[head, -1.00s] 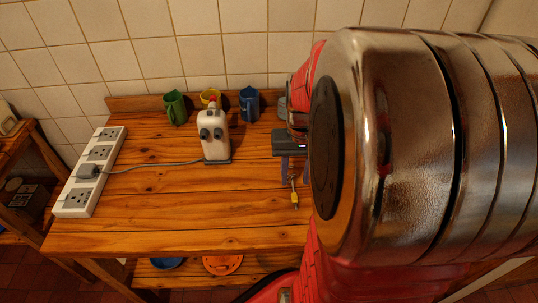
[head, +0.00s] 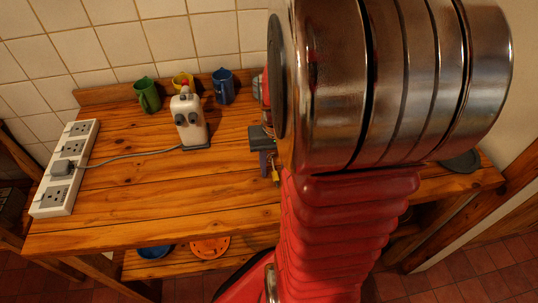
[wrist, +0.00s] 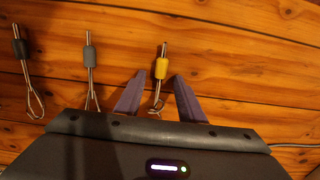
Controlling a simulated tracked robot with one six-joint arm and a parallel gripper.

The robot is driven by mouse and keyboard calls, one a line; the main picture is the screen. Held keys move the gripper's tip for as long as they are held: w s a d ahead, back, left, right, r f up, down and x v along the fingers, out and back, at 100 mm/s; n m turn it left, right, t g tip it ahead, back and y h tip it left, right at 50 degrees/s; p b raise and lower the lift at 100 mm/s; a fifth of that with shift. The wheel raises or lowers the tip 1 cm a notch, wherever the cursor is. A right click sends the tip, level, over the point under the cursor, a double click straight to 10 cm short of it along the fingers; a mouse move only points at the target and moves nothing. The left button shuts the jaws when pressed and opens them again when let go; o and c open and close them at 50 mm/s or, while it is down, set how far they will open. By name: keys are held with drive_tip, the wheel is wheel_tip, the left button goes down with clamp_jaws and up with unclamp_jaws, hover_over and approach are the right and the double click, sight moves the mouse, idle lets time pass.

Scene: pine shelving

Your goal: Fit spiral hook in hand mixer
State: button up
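The hand mixer (head: 188,122) is pale and stands upright on a dark base, with two dark round sockets on its front. The spiral hook (wrist: 157,105) has a yellow collar (wrist: 161,68) and lies on the wooden table; its yellow part also shows in the head view (head: 276,179). My gripper (wrist: 159,76) is open, its purple fingers on either side of the hook, with gaps visible. In the head view my gripper (head: 266,165) is right of the mixer, partly hidden by my arm. A grey-collared whisk (wrist: 89,57) and a black-collared whisk (wrist: 20,49) lie left of the hook.
A cable (head: 130,155) runs from the mixer to a white power strip (head: 65,165) at the left. A dark disc (head: 462,160) lies at the right. The front tabletop is clear.

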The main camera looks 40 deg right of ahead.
sight(274, 170)
clamp_jaws()
idle(0.3)
drive_tip(key=shift+r, duration=0.1)
wheel_tip(274, 170, up, 10)
idle(0.7)
idle(0.3)
